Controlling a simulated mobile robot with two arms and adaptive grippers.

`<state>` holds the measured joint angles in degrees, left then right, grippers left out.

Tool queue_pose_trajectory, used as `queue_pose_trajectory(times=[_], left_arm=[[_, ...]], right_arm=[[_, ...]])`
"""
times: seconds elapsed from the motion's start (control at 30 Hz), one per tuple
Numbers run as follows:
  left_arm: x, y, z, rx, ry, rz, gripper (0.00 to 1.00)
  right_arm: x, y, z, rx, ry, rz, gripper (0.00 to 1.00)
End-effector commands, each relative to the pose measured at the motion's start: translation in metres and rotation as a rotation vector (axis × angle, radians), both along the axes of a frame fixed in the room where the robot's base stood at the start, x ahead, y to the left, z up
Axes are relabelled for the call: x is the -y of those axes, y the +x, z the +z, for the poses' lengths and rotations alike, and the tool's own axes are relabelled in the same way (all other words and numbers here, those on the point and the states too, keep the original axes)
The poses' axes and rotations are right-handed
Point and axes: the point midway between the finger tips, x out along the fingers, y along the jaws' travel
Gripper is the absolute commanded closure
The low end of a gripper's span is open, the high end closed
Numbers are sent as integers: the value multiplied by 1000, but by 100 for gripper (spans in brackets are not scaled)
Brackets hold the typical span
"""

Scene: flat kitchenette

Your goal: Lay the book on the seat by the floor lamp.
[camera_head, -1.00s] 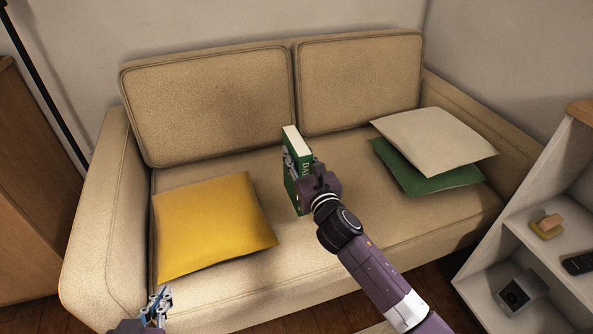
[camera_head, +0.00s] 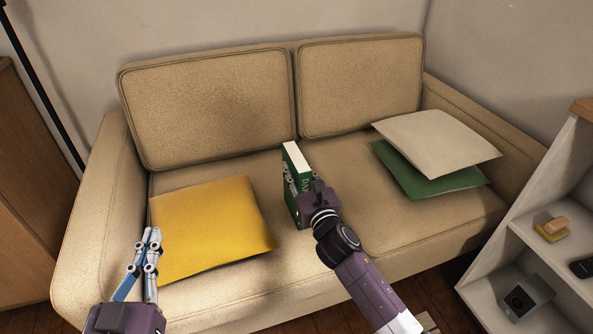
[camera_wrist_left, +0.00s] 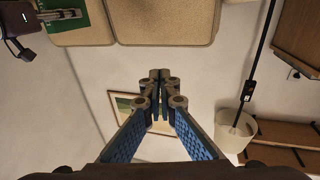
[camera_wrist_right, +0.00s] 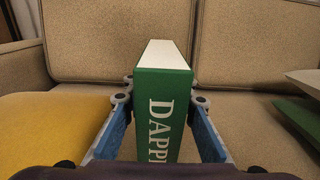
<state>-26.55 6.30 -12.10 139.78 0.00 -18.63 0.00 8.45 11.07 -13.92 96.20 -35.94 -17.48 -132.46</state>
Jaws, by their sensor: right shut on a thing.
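A green book (camera_head: 298,182) with white pages stands upright in my right gripper (camera_head: 304,181), over the seat near the middle of the beige sofa (camera_head: 335,180). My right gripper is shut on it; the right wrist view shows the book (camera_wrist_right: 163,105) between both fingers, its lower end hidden. I cannot tell whether it touches the seat. The floor lamp's dark pole (camera_head: 45,90) rises beyond the sofa's left end; its shade (camera_wrist_left: 235,130) shows in the left wrist view. My left gripper (camera_head: 153,232) is shut and empty, in front of the yellow cushion.
The yellow cushion (camera_head: 215,225) covers much of the left seat. A beige cushion (camera_head: 435,140) overlaps a green one (camera_head: 425,178) on the right seat. A white shelf (camera_head: 550,255) stands at the right. Bare seat shows around the book.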

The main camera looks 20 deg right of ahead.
Motion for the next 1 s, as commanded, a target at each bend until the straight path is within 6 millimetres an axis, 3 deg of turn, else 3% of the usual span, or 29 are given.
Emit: queue_pose_trajectory(times=[0.3,0.33,0.5,0.87,1.0], left_arm=[[0,0,2,10,-2,0,100],[0,0,3,13,-3,-1,100],[0,0,3,13,-3,-1,100],[0,0,2,1,0,-1,100],[-3,-1,-21,-99,25,6,100]], right_arm=[[0,0,3,7,0,1,100],[0,0,-1,0,0,0,74],[0,0,-1,0,0,0,57],[0,-2,1,-1,0,0,57],[1,-19,1,-2,1,0,57]])
